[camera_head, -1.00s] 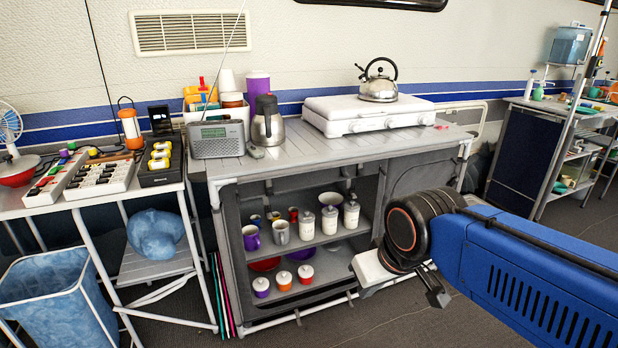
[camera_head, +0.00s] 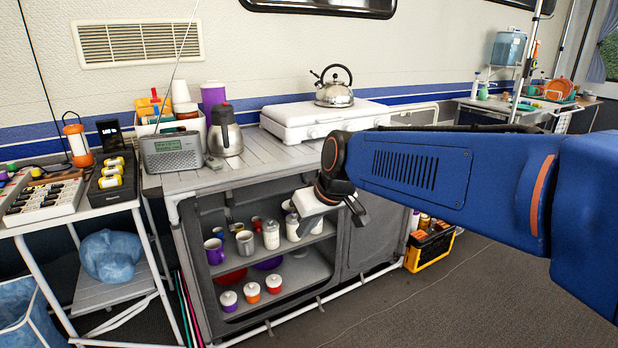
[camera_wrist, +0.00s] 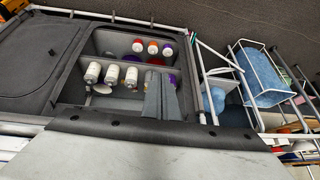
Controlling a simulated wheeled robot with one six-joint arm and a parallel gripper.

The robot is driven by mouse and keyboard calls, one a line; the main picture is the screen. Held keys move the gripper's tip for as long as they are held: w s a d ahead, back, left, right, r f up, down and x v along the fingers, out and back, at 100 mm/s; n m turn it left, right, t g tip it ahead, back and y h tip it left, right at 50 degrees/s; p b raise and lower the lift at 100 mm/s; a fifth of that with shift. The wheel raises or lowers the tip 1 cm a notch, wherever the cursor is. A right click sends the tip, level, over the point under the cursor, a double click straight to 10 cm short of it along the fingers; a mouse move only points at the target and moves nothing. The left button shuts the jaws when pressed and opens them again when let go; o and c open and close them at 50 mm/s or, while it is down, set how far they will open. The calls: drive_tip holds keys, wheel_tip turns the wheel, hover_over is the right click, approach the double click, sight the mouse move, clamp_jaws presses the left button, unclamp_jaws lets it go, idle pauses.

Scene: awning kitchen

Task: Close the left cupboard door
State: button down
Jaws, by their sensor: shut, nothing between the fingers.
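The grey cupboard (camera_head: 185,275) stands under the counter. Its left compartment is open, showing shelves with mugs, jars and lidded pots. No door covers that opening, and I cannot make out a separate left door leaf. A dark grey panel (camera_head: 368,245) covers the right part; it also shows at the left of the wrist view (camera_wrist: 35,65). My gripper (camera_head: 357,212) is in front of the cupboard's upper right, beside the open compartment. In the wrist view its grey fingers (camera_wrist: 160,85) are shut and empty, overlapping the opening in the picture. Contact with the cupboard cannot be told.
The counter (camera_head: 235,172) holds a radio (camera_head: 172,155), a steel jug (camera_head: 225,135) and a white stove (camera_head: 315,120) with a kettle (camera_head: 333,88). A yellow and black crate (camera_head: 430,248) stands right of the cupboard. The floor in front is clear.

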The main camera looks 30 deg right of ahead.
drive_tip(key=w+d+r+t, duration=0.1)
drive_tip(key=w+d, duration=0.3)
drive_tip(key=w, duration=0.4)
drive_tip(key=w+d+r+t, duration=0.1)
drive_tip(key=w+d+r, duration=0.1)
drive_tip(key=w+d, duration=0.4)
drive_tip(key=h, duration=0.1)
approach(306, 180)
drive_tip(key=shift+m+t, duration=0.3)
drive_tip(key=shift+t, duration=0.1)
drive_tip(key=x, duration=0.5)
drive_tip(key=shift+s+f, duration=0.15)
drive_tip(key=shift+f, duration=0.25)
drive_tip(key=shift+f, duration=0.1)
